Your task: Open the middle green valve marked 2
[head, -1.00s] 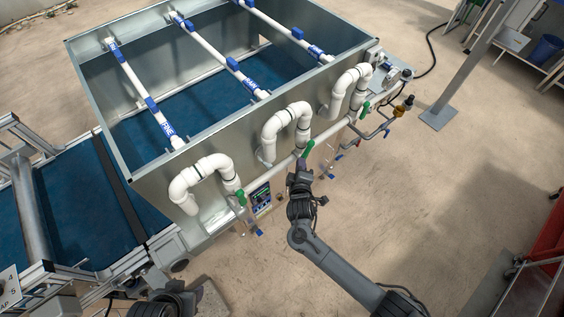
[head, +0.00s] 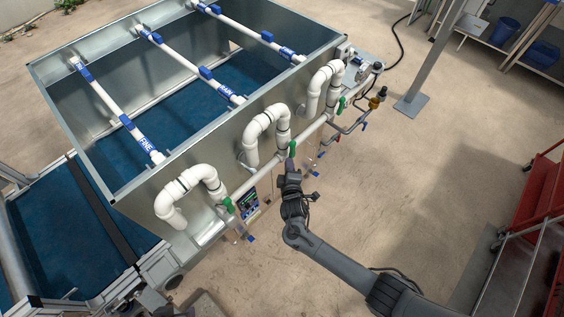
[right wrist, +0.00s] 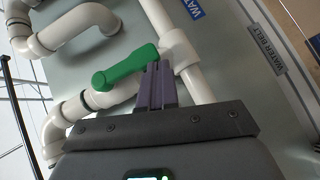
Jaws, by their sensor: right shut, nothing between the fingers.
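The middle green valve (head: 292,150) sits where the middle white U-shaped pipe (head: 268,122) meets the long white header pipe. In the right wrist view its green handle (right wrist: 125,67) lies roughly along the white branch pipe behind it. No number 2 is readable on it. My right gripper (head: 289,165) is at the handle in the head view. In the right wrist view its purple fingers (right wrist: 157,84) are shut and empty, beside the handle's right end; I cannot tell whether they touch it. My left gripper is not in view.
Other green valves stand to the left (head: 229,205) and right (head: 341,103) on the same header pipe (head: 242,188). A small control panel (head: 248,203) hangs below it. The metal tank (head: 150,205) blocks the far side. A red cart (head: 535,190) stands far right; the floor between is clear.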

